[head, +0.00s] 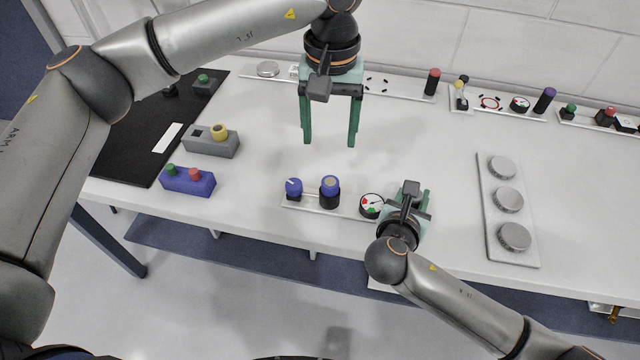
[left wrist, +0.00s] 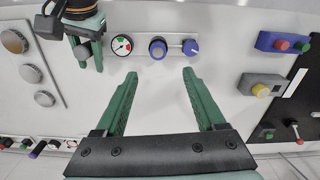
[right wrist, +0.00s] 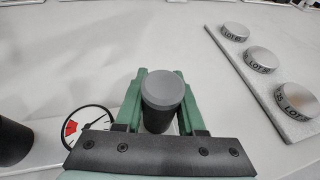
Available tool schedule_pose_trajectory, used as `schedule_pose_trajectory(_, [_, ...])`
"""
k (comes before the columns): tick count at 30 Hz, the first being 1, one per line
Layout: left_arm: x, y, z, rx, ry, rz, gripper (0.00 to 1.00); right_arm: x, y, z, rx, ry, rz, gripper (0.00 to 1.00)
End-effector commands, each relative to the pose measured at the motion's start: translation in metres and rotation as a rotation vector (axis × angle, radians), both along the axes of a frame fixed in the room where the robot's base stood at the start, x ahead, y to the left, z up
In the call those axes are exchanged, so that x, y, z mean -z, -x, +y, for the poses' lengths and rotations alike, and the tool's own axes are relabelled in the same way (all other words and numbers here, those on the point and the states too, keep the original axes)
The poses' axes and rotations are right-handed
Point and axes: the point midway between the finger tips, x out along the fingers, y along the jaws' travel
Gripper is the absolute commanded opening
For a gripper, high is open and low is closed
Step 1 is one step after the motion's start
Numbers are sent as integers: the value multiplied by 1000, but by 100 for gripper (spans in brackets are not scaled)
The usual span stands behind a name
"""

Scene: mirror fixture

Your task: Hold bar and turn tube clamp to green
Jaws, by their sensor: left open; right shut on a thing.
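My right gripper (head: 411,200) is shut on an upright dark post with a grey top (right wrist: 163,92), at the right end of the front fixture strip (head: 325,206). Beside it on the strip is a round white dial (head: 371,205) with red and green marks; I cannot tell surely where its needle points. Left of the dial stand a dark cylinder with a blue top (head: 329,190) and a blue knob with a white mark (head: 293,187). My left gripper (head: 328,142) is open and empty, pointing down behind these two. Its fingers (left wrist: 160,75) are apart from them.
A plate with silver discs (head: 508,200) lies to the right. Boxes with a yellow knob (head: 211,142) and red and green buttons (head: 188,181) stand left, near a black mat (head: 130,150). More strips with knobs (head: 500,103) line the back. The table's middle is clear.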

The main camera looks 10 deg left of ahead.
Motion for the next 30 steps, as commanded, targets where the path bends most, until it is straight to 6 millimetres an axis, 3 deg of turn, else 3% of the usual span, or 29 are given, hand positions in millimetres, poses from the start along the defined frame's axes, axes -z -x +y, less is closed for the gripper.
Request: schedule_pose_trajectory(30, [18,-1,56,-2022,1,5,72,0,0,0,1,1,0,0])
